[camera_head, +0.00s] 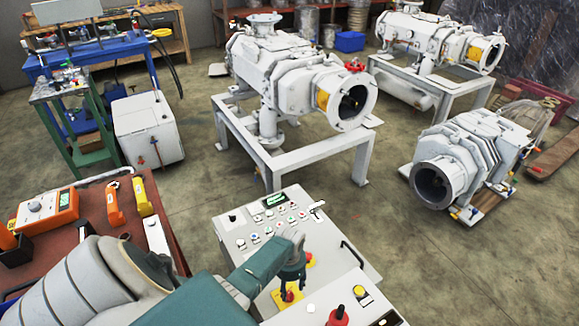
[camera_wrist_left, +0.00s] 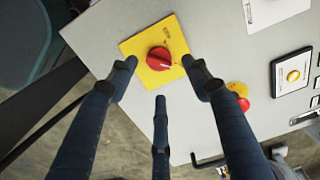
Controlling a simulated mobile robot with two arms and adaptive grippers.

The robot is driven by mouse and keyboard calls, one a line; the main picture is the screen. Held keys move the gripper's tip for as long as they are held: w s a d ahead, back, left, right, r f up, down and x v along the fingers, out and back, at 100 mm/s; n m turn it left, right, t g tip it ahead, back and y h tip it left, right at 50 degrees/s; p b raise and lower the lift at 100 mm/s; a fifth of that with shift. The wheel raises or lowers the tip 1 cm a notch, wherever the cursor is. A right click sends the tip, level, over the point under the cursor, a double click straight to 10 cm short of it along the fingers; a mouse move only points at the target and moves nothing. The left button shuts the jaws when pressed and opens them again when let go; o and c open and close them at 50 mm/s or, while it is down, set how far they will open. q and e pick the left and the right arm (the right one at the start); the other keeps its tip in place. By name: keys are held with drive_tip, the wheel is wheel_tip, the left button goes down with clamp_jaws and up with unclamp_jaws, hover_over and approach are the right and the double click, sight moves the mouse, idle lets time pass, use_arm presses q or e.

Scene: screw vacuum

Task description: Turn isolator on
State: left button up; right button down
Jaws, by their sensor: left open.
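The isolator is a red rotary knob (camera_wrist_left: 158,58) with a pale pointer mark, on a square yellow plate (camera_wrist_left: 133,46) on a light grey panel. In the head view the red knob (camera_head: 289,295) shows partly below my fingers. My left gripper (camera_head: 291,282) is open above it, with fingers pointing down. In the wrist view my left gripper (camera_wrist_left: 160,70) has two fingertips on either side of the plate's lower part and a third below the knob. Contact cannot be told. My right gripper is out of view.
The control panel (camera_head: 245,222) has several buttons and a small display. A red button (camera_head: 338,316) and a yellow button (camera_head: 360,292) sit near its front right. A red bench (camera_head: 90,220) with tools stands to the left. White vacuum pumps (camera_head: 290,75) stand behind.

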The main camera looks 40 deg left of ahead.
sight(290, 293)
use_arm(q)
wheel_tip(290, 293, down, 5)
drive_tip(key=shift+b, duration=0.9)
drive_tip(key=shift+r, duration=0.1)
drive_tip(key=c, duration=1.1)
drive_tip(key=shift+w, duration=0.1)
